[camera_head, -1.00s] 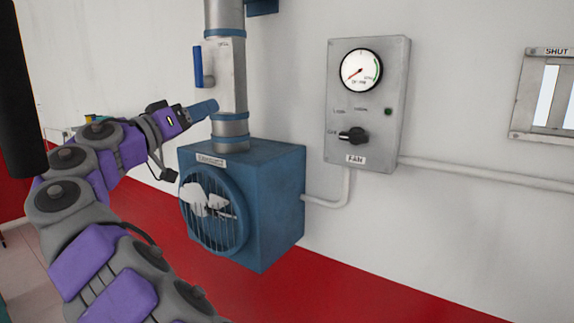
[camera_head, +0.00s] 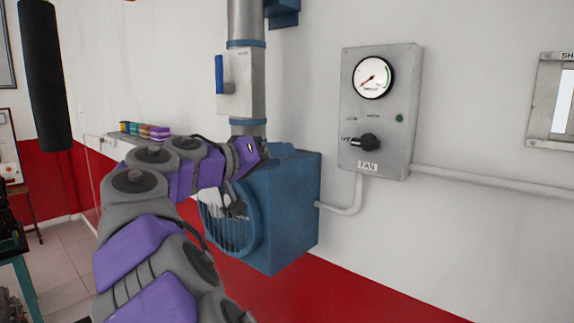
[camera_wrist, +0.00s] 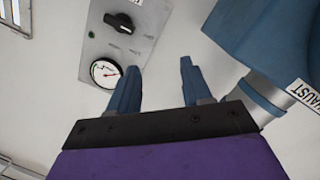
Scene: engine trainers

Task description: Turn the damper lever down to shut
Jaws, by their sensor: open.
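The damper lever (camera_head: 219,75) is a blue bar standing upright on the left side of the grey damper box (camera_head: 241,83) in the vertical duct. My gripper (camera_head: 264,148) is below and to the right of the lever, by the top of the blue fan housing (camera_head: 290,210), and apart from the lever. Its fingers are mostly hidden in the head view. In the wrist view my gripper (camera_wrist: 157,75) shows two blue fingers spread apart with nothing between them. The lever is not visible in the wrist view.
The grey fan panel (camera_head: 350,130) with a gauge and black knob is on the wall to the right; it also shows in the wrist view (camera_wrist: 142,30). A conduit (camera_head: 490,178) runs right from it. A black hanging cylinder (camera_head: 46,75) is at the left.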

